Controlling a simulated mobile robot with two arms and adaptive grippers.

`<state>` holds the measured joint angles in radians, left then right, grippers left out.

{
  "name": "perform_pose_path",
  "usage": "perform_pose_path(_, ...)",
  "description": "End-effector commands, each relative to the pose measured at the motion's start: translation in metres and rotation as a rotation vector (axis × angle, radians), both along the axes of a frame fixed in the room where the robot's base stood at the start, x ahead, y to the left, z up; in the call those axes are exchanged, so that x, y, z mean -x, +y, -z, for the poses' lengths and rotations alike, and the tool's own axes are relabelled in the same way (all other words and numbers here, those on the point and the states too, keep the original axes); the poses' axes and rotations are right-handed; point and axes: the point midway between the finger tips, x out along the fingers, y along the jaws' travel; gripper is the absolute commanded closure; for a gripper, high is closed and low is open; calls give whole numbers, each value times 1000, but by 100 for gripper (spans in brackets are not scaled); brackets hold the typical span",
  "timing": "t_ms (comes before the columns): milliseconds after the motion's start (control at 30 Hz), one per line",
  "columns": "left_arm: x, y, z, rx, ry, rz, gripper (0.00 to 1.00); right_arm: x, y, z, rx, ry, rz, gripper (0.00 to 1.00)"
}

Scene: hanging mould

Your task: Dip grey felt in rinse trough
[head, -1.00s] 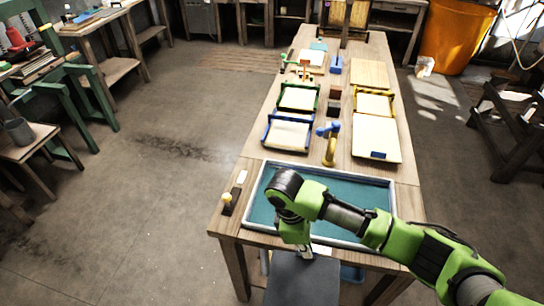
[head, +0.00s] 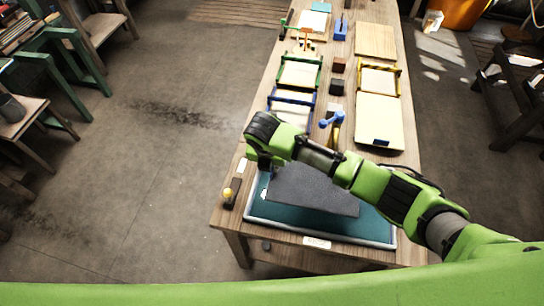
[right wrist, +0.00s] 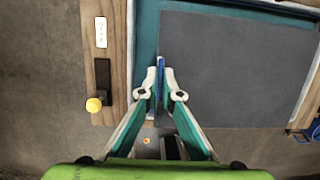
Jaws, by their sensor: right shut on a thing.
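The grey felt (head: 312,192) is a flat dark sheet over the rinse trough, a wide shallow basin with a pale rim and teal inside (head: 290,217). Bare teal shows along the front and left of the sheet. In the right wrist view the felt (right wrist: 235,70) spreads right from my right gripper (right wrist: 161,76), whose fingers are closed at its left edge, with a narrow blue strip between the tips. I cannot tell whether the felt touches the trough's bottom. In the head view my arm hides the fingertips and the felt's far part. My left gripper is out of view.
A yellow-knobbed dark block (head: 230,192) stands left of the trough on the wooden table. Behind the trough are a blue-framed mould (head: 290,110), a blue-topped yellow stand (head: 335,125) and a pale board (head: 380,120). The floor left of the table is clear.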

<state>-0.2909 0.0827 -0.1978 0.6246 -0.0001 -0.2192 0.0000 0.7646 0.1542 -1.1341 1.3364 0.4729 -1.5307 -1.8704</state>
Motion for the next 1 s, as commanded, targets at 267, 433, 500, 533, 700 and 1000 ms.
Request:
perform_pose_path(267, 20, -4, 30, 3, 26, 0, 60, 1, 0, 28, 1, 1, 0, 100)
perform_pose_path(433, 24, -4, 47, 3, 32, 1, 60, 1, 0, 45, 0, 1, 1, 100)
perform_pose_path(500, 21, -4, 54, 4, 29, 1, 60, 1, 0, 52, 0, 1, 1, 100)
perform_pose_path(533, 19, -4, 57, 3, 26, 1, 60, 1, 0, 55, 0, 1, 1, 100)
perform_pose_path(700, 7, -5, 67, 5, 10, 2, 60, 1, 0, 68, 1, 2, 2, 100)
perform_pose_path(1000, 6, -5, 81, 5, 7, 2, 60, 2, 0, 99, 1, 2, 3, 100)
